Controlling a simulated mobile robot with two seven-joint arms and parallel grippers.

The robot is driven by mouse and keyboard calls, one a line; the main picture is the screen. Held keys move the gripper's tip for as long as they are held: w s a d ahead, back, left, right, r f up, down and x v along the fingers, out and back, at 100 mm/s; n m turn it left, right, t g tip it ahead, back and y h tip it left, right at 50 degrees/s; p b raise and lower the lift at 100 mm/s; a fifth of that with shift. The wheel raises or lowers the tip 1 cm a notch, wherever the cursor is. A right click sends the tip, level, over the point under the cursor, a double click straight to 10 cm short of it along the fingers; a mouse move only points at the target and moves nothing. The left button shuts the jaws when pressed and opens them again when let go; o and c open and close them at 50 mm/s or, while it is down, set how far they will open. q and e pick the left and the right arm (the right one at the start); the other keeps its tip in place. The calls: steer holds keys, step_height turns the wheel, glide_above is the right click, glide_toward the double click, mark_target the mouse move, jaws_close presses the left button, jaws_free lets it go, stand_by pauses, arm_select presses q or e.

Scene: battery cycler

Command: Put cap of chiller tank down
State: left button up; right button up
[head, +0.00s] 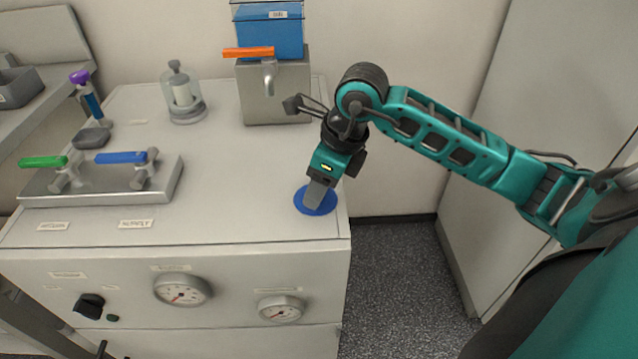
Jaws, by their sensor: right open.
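A flat round blue disc (329,206), which looks like the cap, lies on the white cabinet top near its right front corner. My right gripper (317,200) points down over the disc, with its fingertips at or just above it. It is open. The fingers cover the middle of the disc, so I cannot tell whether they touch it or whether something small is between them. The chiller tank may be the clear box with blue liquid (268,38) at the back; its top is cut off by the picture edge. My left gripper is not in view.
A steel block (290,90) with an orange-handled tap (250,52) stands at the back. A glass jar (184,95) stands left of it. A steel tray (110,185) carries green and blue valve handles. The middle of the cabinet top (240,185) is clear.

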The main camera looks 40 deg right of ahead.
steer(key=p+v, duration=0.1)
steer(key=v, duration=1)
steer(key=shift+r, duration=0.2)
steer(key=shift+s, duration=0.1)
